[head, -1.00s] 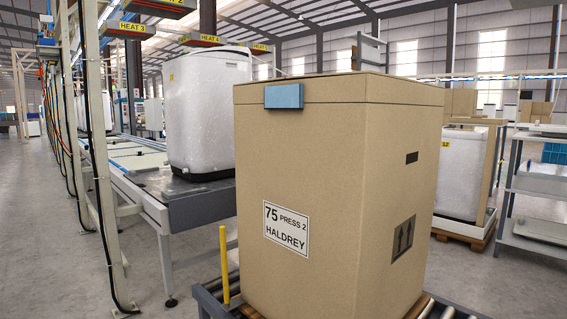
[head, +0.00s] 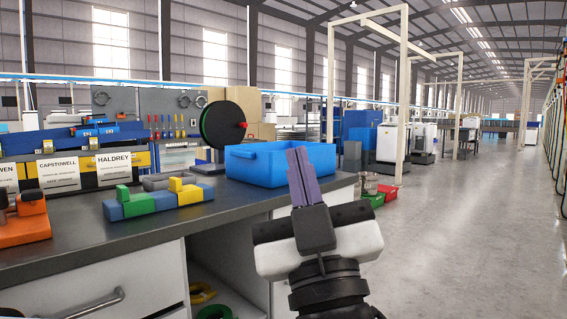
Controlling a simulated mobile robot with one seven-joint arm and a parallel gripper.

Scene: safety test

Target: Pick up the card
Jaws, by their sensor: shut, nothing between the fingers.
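White cards with printed names stand at the left on the bench: one reads HALDREY (head: 113,166), one reads CAPSTOWELL (head: 58,174), and one at the picture's left edge ends in WEN (head: 6,182). Their small lower print is too small to read. I cannot tell which of them is the card meant. My gripper (head: 299,150) is in the lower middle, pointing up, its purple-grey fingers together and empty. It is well to the right of the cards, in front of the blue bin in the picture.
The dark bench (head: 85,240) carries a blue bin (head: 262,166), a cable reel (head: 224,126), coloured blocks (head: 157,200) and an orange item (head: 24,222). A drawer handle (head: 95,304) juts out at lower left. Open grey floor (head: 455,230) lies to the right.

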